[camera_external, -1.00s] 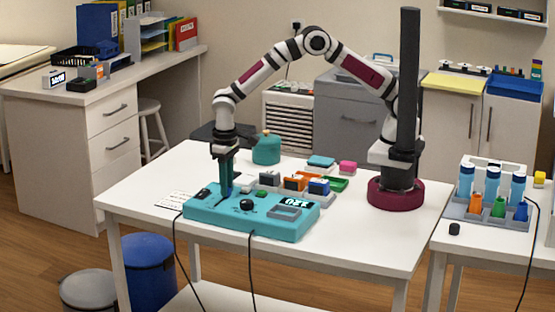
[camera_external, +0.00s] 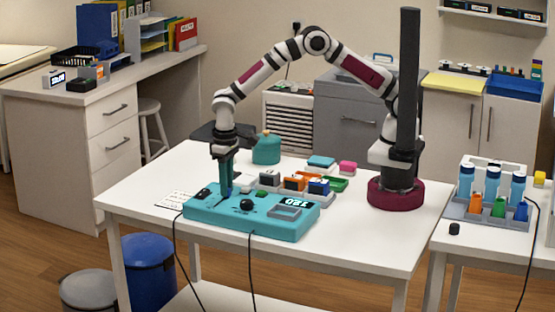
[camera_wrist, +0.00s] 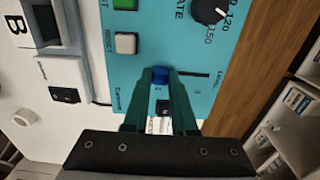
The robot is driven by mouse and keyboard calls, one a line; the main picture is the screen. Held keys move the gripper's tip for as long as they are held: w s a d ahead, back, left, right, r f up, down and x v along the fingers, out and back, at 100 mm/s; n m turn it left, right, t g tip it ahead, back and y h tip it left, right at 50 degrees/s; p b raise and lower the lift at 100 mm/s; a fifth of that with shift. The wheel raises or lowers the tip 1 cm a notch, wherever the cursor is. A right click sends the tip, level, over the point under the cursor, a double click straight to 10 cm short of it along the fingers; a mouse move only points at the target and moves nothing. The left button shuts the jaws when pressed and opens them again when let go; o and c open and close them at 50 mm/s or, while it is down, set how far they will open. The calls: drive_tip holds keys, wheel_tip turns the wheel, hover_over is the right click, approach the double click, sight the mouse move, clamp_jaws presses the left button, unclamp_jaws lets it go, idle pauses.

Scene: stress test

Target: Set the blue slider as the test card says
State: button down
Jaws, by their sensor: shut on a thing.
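The teal control box (camera_external: 262,226) lies on the white table. In the wrist view its face (camera_wrist: 140,45) carries a dark knob, a green button, a grey reset button and a slot marked LEVEL. The blue slider (camera_wrist: 160,75) is at the left part of that slot. My gripper (camera_wrist: 160,74) points down at the box, with its green fingers shut on the slider; it also shows in the external view (camera_external: 226,190). The test card (camera_external: 173,200) lies left of the box. Its writing is too small to read.
Small coloured blocks and trays (camera_external: 296,183) stand behind the box, with a green jar (camera_external: 266,149) farther back. A black cable (camera_external: 251,265) hangs over the table's front edge. The table's front right (camera_external: 370,240) is clear.

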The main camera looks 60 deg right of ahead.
sight(221, 201)
drive_tip(key=shift+a, duration=1.55)
drive_tip(key=c, duration=0.7)
unclamp_jaws()
wheel_tip(221, 201, up, 16)
drive_tip(key=shift+f, duration=0.1)
